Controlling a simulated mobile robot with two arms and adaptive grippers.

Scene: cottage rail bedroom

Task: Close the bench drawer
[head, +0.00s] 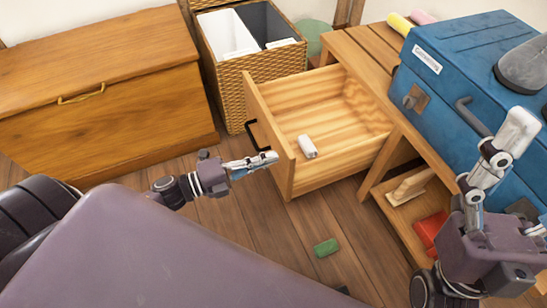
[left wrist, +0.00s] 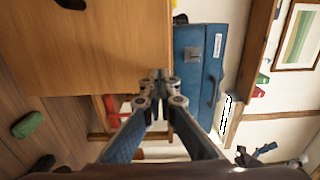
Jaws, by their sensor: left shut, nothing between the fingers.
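The bench drawer (head: 340,165) is pulled well out of the wooden bench (head: 360,50) in the head view, with a dark bar handle on its front. A small white roll lies inside it. My left gripper (head: 272,158) is shut and empty, its tips at the drawer front just below the handle; I cannot tell whether they touch. In the left wrist view, the drawer front (left wrist: 90,55) fills the upper left, and the shut left fingertips (left wrist: 160,76) show near its right edge. My right gripper (head: 515,130) is at the right, before the blue toolbox; its jaw state is unclear.
A blue toolbox (head: 450,80) sits on the bench top. A wooden chest (head: 130,120) and a divided wicker basket (head: 232,100) stand left of the drawer. A green block (head: 326,247) lies on the floor in front. A red item (head: 430,230) is under the bench.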

